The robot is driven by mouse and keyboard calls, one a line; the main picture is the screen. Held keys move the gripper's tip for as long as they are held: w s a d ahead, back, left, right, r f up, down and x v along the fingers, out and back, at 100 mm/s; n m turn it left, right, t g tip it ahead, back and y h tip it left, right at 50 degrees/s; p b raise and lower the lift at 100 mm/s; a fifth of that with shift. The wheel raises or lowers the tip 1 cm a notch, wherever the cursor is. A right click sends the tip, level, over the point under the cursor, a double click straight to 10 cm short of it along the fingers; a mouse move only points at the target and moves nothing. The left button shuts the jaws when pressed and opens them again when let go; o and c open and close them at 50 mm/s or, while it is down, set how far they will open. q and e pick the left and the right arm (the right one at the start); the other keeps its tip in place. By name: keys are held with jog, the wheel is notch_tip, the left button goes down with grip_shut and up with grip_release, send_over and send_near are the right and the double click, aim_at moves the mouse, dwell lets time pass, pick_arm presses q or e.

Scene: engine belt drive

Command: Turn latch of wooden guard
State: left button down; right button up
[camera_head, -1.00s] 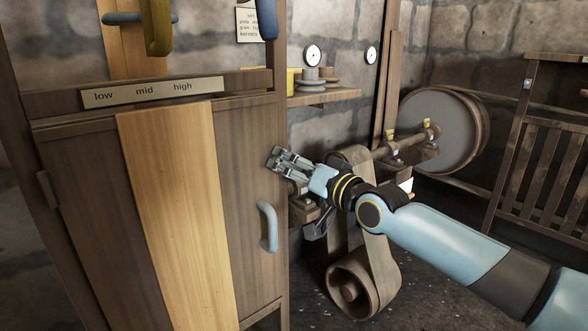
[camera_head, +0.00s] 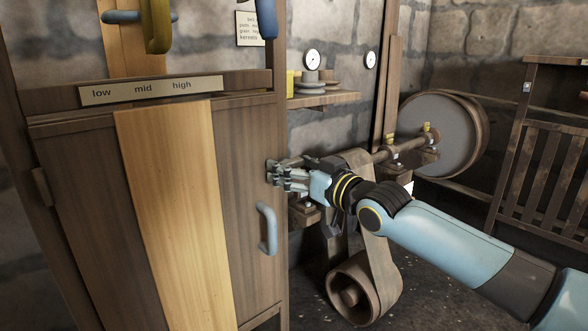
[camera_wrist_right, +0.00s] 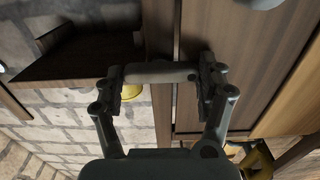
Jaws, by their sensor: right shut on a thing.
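The wooden guard (camera_head: 65,190) is a brown cabinet-like front with a light plank and a blue-grey handle (camera_head: 267,228) on its right part. My right gripper (camera_head: 277,174) is at the guard's right edge, above the handle. In the right wrist view, my right gripper (camera_wrist_right: 160,84) is shut on a pale grey bar, the latch (camera_wrist_right: 158,72), with a finger at each end. The latch lies across the seam at the guard's edge there. In the head view the fingers hide it. My left gripper is not in view.
A label plate (camera_head: 150,90) reading low, mid, high sits above the guard, with a yellow hooked piece (camera_head: 156,27) over it. A shelf (camera_head: 322,98) holds small items. A belt on a pulley (camera_head: 352,298) and a large wheel (camera_head: 440,130) stand to the right.

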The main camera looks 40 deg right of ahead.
aim_at(281, 116)
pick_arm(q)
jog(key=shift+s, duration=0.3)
pick_arm(e)
jog(key=shift+f, duration=0.1)
jog(key=o, duration=1.2)
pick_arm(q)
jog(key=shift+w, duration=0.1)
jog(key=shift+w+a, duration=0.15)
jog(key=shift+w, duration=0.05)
pick_arm(e)
jog(key=shift+r, duration=0.2)
notch_tip(281, 116, up, 10)
jog(key=shift+f, duration=0.15)
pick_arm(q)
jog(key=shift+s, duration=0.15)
